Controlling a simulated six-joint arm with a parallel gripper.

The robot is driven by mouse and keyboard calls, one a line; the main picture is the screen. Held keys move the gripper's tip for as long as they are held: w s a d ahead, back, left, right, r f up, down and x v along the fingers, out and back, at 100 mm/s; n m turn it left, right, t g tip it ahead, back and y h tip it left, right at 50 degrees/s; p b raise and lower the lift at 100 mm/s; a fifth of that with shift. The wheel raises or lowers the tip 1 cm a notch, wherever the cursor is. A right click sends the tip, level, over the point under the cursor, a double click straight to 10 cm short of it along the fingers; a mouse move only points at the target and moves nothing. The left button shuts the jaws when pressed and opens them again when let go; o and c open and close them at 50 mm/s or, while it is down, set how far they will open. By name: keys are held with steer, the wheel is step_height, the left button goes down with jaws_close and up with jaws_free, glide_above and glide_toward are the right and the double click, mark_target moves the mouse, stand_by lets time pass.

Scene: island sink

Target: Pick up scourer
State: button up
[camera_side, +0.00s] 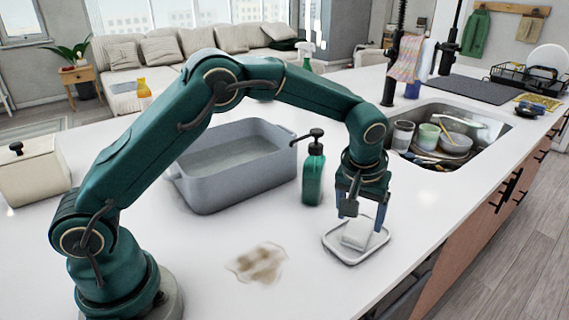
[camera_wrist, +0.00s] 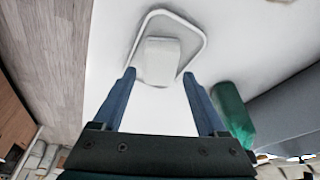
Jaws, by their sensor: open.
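The scourer looks like a small white block (camera_side: 357,233) lying on a white rimmed tray (camera_side: 338,256) near the counter's front edge. In the wrist view the white block (camera_wrist: 160,61) lies on the tray (camera_wrist: 196,42), just beyond my fingertips and between their lines. My gripper (camera_side: 363,222) points down over the tray, and its fingers partly cover the block in the side view. In the wrist view my gripper (camera_wrist: 158,78) is open, with two blue fingers apart and nothing between them. I cannot tell its exact height above the block.
A green pump bottle (camera_side: 314,175) stands left of my gripper, beside a grey basin (camera_side: 232,196). The sink (camera_side: 487,121) with bowls and cups is at the right. A brown stain (camera_side: 258,263) marks the counter. The counter between stain and tray is clear.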

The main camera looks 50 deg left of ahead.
mark_target(359, 227)
steer(key=shift+x, duration=1.8)
jaws_close()
step_height(359, 227, up, 10)
